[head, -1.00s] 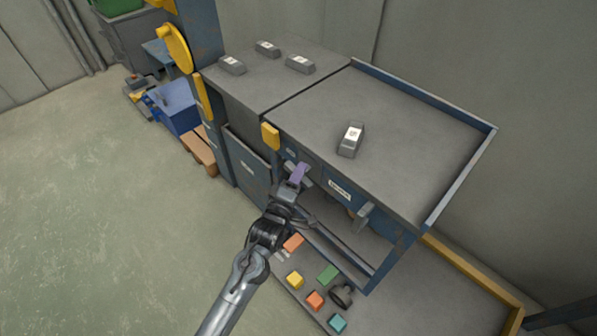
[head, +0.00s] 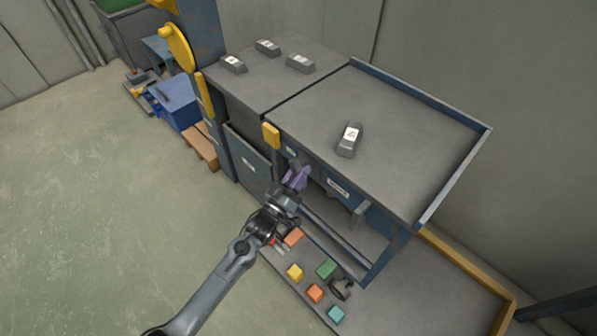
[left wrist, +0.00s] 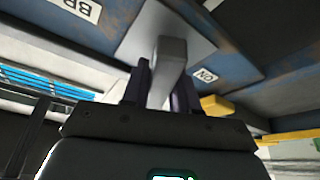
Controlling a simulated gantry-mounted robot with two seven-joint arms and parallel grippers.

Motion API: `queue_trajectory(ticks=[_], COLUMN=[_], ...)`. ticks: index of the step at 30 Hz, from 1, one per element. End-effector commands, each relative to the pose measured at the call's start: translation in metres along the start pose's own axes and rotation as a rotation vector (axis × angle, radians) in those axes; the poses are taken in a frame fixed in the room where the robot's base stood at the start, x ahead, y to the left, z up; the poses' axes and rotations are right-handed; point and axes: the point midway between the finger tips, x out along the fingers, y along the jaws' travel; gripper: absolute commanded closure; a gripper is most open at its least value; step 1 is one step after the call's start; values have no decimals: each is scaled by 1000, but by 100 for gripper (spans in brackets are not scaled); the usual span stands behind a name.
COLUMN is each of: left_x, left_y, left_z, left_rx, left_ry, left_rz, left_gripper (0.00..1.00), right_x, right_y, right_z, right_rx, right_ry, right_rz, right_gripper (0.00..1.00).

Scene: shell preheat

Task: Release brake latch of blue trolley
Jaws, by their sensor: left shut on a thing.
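The blue trolley (head: 426,217) stands in the middle of the head view, with a grey top and a blue frame. Its front carries a white label plate (head: 338,188). The left wrist view shows part of that plate (left wrist: 85,8) with the letters "BR", and a small "ON" plate (left wrist: 207,75). The brake latch is a grey lever (left wrist: 171,60) sticking out from a pale mounting plate. My left gripper (head: 297,178) is at the trolley's front. Its dark purple fingers (left wrist: 163,90) are on either side of the lever, shut on it. The fingers partly hide the latch in the head view.
A grey block (head: 349,139) lies on the trolley top; several similar blocks sit on the adjoining grey surface (head: 265,80). Coloured blocks, such as a yellow one (head: 295,272), lie on a low platform below my arm. The floor (head: 90,200) at left is clear.

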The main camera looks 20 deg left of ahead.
Motion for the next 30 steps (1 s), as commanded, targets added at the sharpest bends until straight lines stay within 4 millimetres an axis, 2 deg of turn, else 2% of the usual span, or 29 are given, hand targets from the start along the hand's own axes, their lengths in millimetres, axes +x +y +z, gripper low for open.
queue_trajectory(ticks=[6,15,30], left_x=[0,0,0], left_y=[-1,0,0], left_z=[0,0,0], left_rx=[177,346,424], left_ry=[-1,-1,-1], left_rz=[73,144,175], left_gripper=[100,100,100], right_x=[-1,-2,-2], right_y=[0,2,2], right_z=[0,0,0], right_rx=[-1,-7,-7], right_ry=[0,-2,-2], right_rz=[0,6,6], right_gripper=[57,57,57])
